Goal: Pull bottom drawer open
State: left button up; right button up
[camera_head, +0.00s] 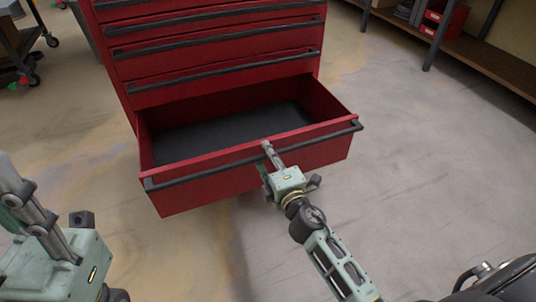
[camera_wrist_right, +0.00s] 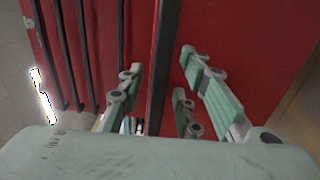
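The red bottom drawer (camera_head: 250,170) is pulled well out of the cabinet. Its inside, with a dark floor (camera_head: 235,128), is empty. A black bar handle (camera_head: 205,172) runs along the top of its front. My right gripper (camera_head: 268,150) is at the middle of this handle. In the right wrist view the black bar (camera_wrist_right: 160,70) passes between its spread fingers (camera_wrist_right: 160,90), with gaps visible beside it. My left gripper (camera_head: 18,195) is at the lower left, away from the drawer; its finger opening cannot be made out.
The red cabinet's upper drawers (camera_head: 215,50) are shut, each with a black bar handle. The concrete floor (camera_head: 430,150) is clear to the right. A wooden shelf (camera_head: 490,65) with red bins stands at the upper right, and a dark cart (camera_head: 15,50) at the upper left.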

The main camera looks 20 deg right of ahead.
jog(key=shift+s, duration=0.1)
jog(key=s, duration=1.1)
jog(key=shift+s+d, duration=0.2)
jog(key=shift+s, duration=0.2)
